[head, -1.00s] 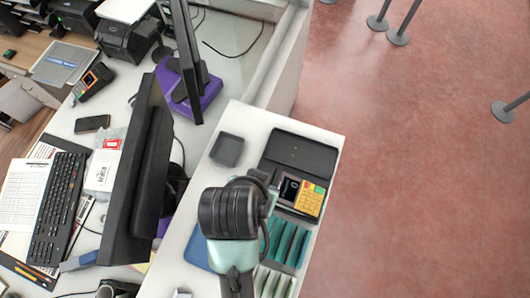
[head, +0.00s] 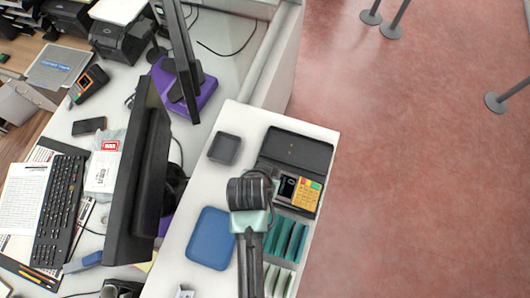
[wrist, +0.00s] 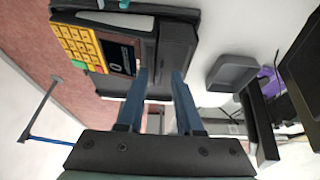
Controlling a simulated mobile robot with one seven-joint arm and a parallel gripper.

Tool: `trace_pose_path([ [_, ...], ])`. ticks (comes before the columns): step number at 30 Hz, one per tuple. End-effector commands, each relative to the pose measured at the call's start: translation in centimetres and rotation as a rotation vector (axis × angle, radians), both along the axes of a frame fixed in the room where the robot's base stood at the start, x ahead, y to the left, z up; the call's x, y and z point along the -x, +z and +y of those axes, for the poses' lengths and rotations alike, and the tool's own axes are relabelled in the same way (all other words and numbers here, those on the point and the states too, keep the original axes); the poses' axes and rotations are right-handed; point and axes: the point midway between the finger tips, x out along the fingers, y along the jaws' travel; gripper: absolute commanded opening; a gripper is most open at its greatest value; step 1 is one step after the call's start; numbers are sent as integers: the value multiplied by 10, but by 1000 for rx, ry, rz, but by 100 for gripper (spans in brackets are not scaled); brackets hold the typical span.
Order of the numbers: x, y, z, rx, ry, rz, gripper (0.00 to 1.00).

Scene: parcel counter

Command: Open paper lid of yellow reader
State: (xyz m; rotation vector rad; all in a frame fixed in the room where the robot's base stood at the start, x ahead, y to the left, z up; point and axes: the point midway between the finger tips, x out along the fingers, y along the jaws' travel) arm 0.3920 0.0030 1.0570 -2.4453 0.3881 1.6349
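The yellow reader (head: 306,193) has a yellow keypad with a red and a green key and a dark screen. It lies on the white counter's right part. In the wrist view the yellow reader (wrist: 78,42) fills the upper left, its screen toward the fingers. A dark grey section (wrist: 178,42) beyond the screen looks like its paper lid; it appears shut. My gripper (wrist: 160,75) is open, its two blue-grey fingers apart and their tips close to that dark end. I cannot tell whether they touch. In the head view my arm hides the gripper.
A black tray (head: 298,148) lies behind the reader, with teal cards (head: 286,238) in front. A small dark dish (head: 224,148) and a blue mat (head: 210,239) lie to the left. A monitor (head: 137,175) stands further left. An orange-framed device (head: 89,83) lies on the desk.

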Motion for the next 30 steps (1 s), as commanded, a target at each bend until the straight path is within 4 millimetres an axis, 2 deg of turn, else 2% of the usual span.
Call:
trace_pose_path([
  [3,0,0,0,0,0,0,35],
  [9,0,0,0,0,0,0,0],
  [30,0,1,0,0,0,0,0],
])
